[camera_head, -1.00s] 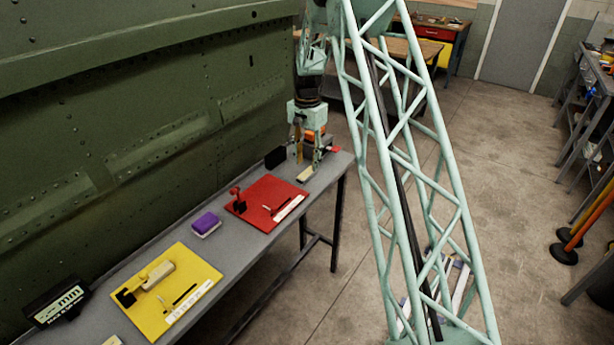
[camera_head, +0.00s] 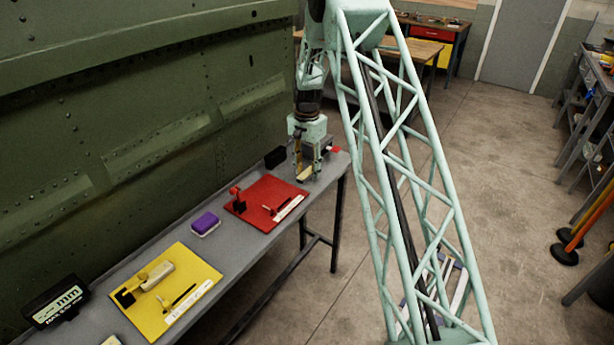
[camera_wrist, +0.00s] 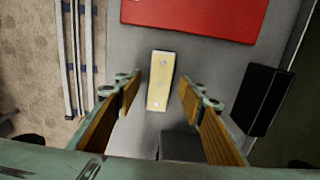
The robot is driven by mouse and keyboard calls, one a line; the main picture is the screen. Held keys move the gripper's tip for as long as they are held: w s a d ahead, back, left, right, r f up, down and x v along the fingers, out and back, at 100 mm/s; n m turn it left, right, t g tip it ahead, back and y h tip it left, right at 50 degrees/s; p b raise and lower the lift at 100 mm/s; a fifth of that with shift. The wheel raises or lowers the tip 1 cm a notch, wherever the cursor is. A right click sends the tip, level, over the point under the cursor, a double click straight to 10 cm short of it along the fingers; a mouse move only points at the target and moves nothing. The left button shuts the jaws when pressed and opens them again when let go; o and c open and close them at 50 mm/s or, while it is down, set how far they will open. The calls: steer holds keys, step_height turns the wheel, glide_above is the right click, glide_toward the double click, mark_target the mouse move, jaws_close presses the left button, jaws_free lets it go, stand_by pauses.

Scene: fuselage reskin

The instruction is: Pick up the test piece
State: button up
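The test piece, a small cream-yellow block with a row of small marks, lies on the grey bench. In the wrist view the test piece (camera_wrist: 159,72) is in the middle, just below the red board. My gripper (camera_wrist: 159,96) is open, with one wood-coloured finger pad on each side of the block and a gap on both sides. In the head view my gripper (camera_head: 307,175) points down over the test piece (camera_head: 304,174) near the bench's far end. How far the fingertips are above the bench is hard to tell.
A red board (camera_head: 265,217) with small tools lies beside the block. A black box (camera_wrist: 254,99) stands to its right in the wrist view. A purple block (camera_head: 206,224) and a yellow board (camera_head: 155,293) lie nearer on the bench. The green fuselage wall (camera_head: 130,130) runs along the left.

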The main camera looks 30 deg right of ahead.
mark_target(307, 173)
steer(key=c, duration=0.9)
steer(key=shift+r, duration=0.1)
steer(key=shift+c, duration=0.2)
steer(key=shift+s+r, duration=0.1)
steer(key=shift+r, duration=1.65)
steer(key=s+a+r, duration=0.1)
steer(key=s+a, duration=0.3)
steer(key=s, duration=1.1)
steer(key=shift+a+r, duration=0.2)
steer(key=shift+s, duration=0.1)
